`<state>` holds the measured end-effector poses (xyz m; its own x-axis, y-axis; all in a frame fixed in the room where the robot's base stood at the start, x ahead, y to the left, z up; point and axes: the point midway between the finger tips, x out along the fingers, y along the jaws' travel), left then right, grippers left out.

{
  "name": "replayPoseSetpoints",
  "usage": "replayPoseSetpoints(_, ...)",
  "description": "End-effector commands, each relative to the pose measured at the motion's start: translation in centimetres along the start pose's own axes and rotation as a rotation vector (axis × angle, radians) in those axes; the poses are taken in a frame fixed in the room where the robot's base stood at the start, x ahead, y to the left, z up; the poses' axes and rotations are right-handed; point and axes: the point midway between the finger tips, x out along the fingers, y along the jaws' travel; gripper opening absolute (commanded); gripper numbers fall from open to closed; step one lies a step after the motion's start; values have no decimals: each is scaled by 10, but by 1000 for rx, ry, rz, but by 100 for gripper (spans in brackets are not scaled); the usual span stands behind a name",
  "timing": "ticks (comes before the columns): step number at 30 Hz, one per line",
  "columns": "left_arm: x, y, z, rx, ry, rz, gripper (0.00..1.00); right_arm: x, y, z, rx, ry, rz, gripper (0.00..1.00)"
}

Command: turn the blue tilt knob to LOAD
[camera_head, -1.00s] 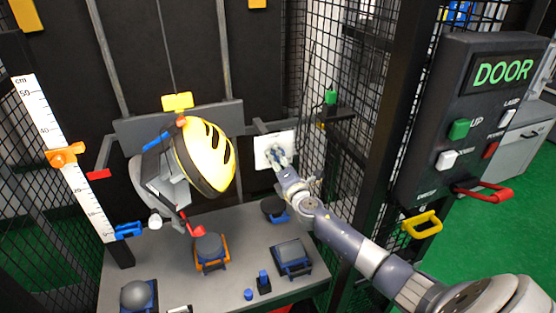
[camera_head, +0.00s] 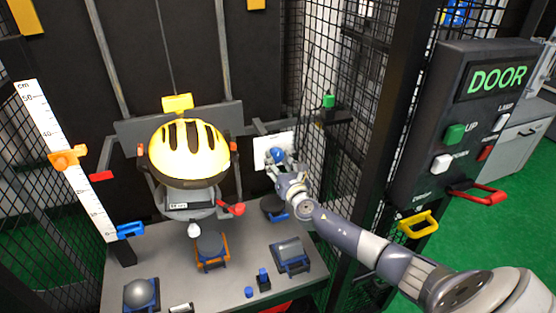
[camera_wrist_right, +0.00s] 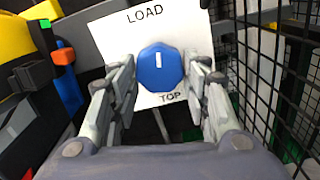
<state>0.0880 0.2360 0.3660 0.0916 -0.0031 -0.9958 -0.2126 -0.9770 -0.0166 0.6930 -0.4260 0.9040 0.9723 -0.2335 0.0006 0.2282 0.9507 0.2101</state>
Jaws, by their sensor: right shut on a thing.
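The blue tilt knob (camera_wrist_right: 160,68) is an octagonal knob in front of a white plate (camera_wrist_right: 115,42) marked LOAD at the top and TOP at the bottom. Its white mark is upright, toward the LOAD side. In the wrist view my right gripper (camera_wrist_right: 162,76) has a finger on each side of the knob and is shut on it. In the head view the knob (camera_head: 277,154) shows at the end of my right gripper (camera_head: 275,162). The yellow helmet (camera_head: 188,153) sits level in its carriage, crown up. My left gripper is not in view.
A grey table (camera_head: 225,285) below carries several anvils. The DOOR control box (camera_head: 465,130), with a red handle (camera_head: 478,192) and a yellow handle (camera_head: 418,224), is further right.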

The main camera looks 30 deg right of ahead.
Motion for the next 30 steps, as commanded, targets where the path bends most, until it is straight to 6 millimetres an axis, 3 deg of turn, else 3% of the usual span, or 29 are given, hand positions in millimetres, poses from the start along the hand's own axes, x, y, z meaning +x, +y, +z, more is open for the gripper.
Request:
replayPoseSetpoints(12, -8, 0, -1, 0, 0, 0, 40, 0, -1, 0, -198, 2, 1, 19)
replayPoseSetpoints(29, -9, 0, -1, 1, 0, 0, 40, 0, -1, -1, -230, 2, 1, 19)
replayPoseSetpoints(30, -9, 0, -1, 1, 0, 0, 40, 0, -1, -1, -230, 2, 1, 48)
